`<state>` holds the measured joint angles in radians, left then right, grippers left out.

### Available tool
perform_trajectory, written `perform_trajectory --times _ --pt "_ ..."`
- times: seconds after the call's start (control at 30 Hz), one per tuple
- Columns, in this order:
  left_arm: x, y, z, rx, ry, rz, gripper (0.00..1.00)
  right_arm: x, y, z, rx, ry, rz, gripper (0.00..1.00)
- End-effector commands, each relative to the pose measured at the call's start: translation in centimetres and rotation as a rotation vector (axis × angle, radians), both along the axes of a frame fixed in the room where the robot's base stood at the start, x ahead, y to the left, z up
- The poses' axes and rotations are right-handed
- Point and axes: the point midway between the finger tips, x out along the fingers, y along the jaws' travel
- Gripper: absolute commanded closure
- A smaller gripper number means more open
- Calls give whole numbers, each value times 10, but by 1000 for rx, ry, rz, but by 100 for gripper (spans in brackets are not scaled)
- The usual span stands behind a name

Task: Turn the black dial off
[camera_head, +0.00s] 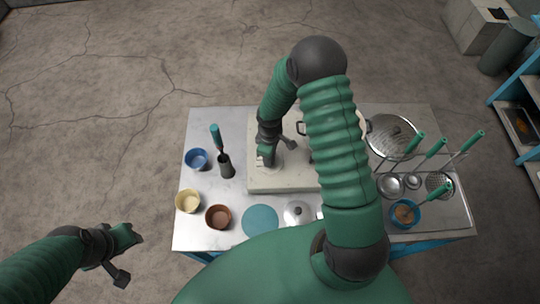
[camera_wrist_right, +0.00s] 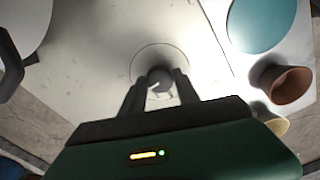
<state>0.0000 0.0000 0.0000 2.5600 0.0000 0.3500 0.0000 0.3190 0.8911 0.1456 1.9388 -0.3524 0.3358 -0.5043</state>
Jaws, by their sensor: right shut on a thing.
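My right gripper (camera_head: 268,158) reaches down over the front left of the cream stove block (camera_head: 262,183). In the right wrist view its two dark fingers (camera_wrist_right: 160,86) are shut on the sides of a small round dial (camera_wrist_right: 159,76). The dial looks grey under the light and stands inside a thin ring marked on the pale stove surface. The fingers hide part of it, and its setting cannot be read. My left gripper (camera_head: 128,257) hangs over the floor left of the table, open and empty.
The metal table (camera_head: 200,240) holds a blue bowl (camera_head: 197,159), a dark utensil cup (camera_head: 227,167), a cream bowl (camera_head: 188,201), a brown bowl (camera_head: 218,216) and a teal disc (camera_head: 260,222). A utensil rack (camera_head: 440,160) stands right. My right arm hides much of the stove.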

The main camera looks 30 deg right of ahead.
Motion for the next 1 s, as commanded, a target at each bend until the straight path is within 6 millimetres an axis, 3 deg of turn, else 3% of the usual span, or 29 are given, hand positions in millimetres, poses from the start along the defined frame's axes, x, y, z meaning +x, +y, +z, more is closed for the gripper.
perform_trajectory --times 0.07,0.1,0.23,0.53,0.67,0.77,1.0 --pt "0 0 0 0 0 0 64 3 0 0 0 -9 -1 100" --pt "0 0 0 0 0 0 64 3 0 0 0 -9 -1 59" --pt "0 0 0 0 0 0 64 2 0 0 0 -6 0 42" --pt "0 0 0 0 0 0 64 0 0 1 1 -3 1 41" --pt "0 0 -2 0 0 0 64 1 0 13 0 -6 1 41" --pt "0 0 -4 0 0 0 64 2 0 35 -1 -8 -1 41" --pt "0 0 -9 0 0 0 64 3 -1 107 -1 -8 -1 41"
